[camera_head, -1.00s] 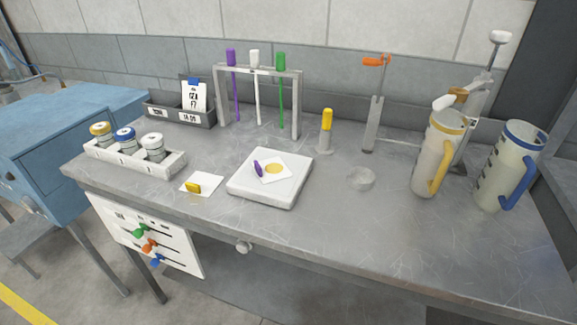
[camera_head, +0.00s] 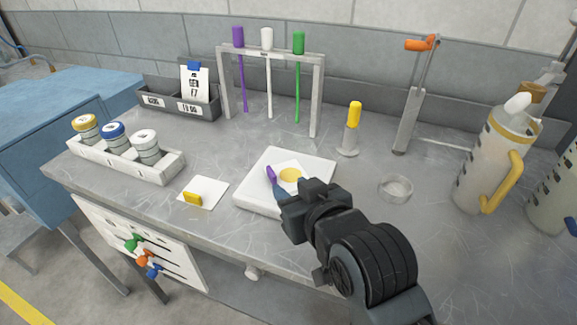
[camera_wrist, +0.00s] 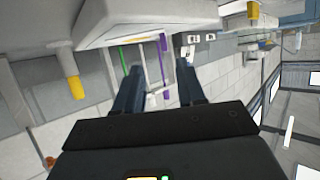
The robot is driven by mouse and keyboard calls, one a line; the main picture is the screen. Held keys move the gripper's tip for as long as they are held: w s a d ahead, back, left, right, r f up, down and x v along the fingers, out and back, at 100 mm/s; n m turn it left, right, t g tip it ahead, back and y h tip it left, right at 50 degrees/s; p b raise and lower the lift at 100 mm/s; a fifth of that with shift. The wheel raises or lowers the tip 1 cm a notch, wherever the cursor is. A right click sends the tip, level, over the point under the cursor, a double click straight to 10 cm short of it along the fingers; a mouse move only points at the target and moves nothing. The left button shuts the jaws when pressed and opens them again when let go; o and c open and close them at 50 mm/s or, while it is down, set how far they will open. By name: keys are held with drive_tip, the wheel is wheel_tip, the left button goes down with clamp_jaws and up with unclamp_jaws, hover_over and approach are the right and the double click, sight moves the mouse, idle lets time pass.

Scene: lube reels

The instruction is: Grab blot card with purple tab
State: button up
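The white blot card (camera_head: 298,164) with a yellow spot and a purple tab (camera_head: 271,174) lies on the white square block (camera_head: 250,207). The tab stands up at the card's left edge. My gripper (camera_head: 279,192) reaches in from the lower right, its tip close to the tab; the head view does not show whether they touch. In the wrist view my gripper (camera_wrist: 159,66) is open, fingers apart, with nothing held. A purple piece, which looks like the tab (camera_wrist: 163,42), shows ahead of the gap between the fingers. My arm hides the block's lower right.
A white card with a yellow tab (camera_head: 193,198) lies left of the block. Behind stand a rack (camera_head: 316,95) with purple, white and green sticks and a yellow-topped holder (camera_head: 353,115). A clear dish (camera_head: 396,188) and pitchers (camera_head: 490,160) are to the right.

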sight(273, 173)
drive_tip(key=x, duration=0.2)
drive_tip(key=shift+w+a, duration=0.15)
drive_tip(key=shift+w, duration=0.1)
drive_tip(key=x, duration=0.2)
drive_tip(key=p+x, duration=0.1)
drive_tip(key=x, duration=0.1)
drive_tip(key=shift+a+r, duration=0.25)
drive_tip(key=shift+a, duration=0.1)
drive_tip(key=shift+w+a+f, duration=0.25)
drive_tip(key=shift+w+f, duration=0.05)
drive_tip(key=shift+w, duration=0.2)
drive_tip(key=shift+c, duration=0.3)
clamp_jaws()
